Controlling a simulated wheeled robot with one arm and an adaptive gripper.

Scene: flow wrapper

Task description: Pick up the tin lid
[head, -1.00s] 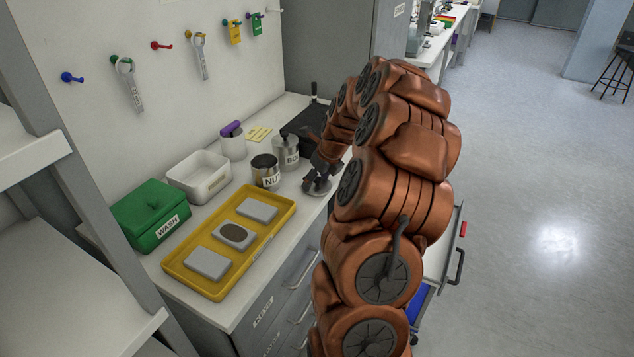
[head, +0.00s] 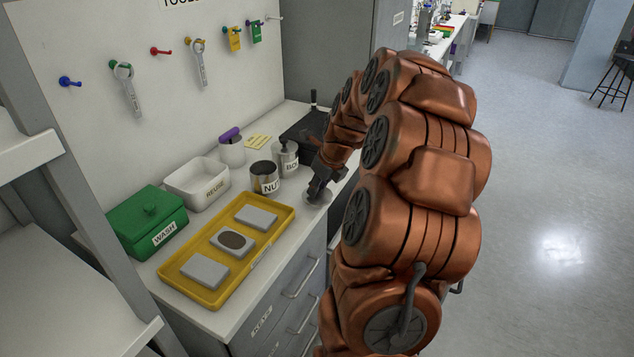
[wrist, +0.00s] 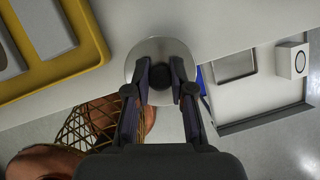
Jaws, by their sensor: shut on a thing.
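The tin lid (wrist: 147,46) is a round metal disc with a dark knob in its middle, seen from above in the wrist view. My gripper (wrist: 160,80) is over it, its two dark fingers shut on the knob. In the head view the lid (head: 318,199) is a grey disc near the front edge of the counter, partly hidden under my gripper (head: 318,188). I cannot tell whether the lid touches the counter. An open tin labelled NU (head: 265,180) stands just left of it, its label partly cut off from view.
A second, lidded tin (head: 286,160) stands behind the open one. A yellow tray (head: 184,258) with grey blocks lies to the left, with a green WASH box (head: 147,220) and a white bin (head: 198,190) behind. An open drawer (wrist: 260,88) juts out below the counter in the wrist view.

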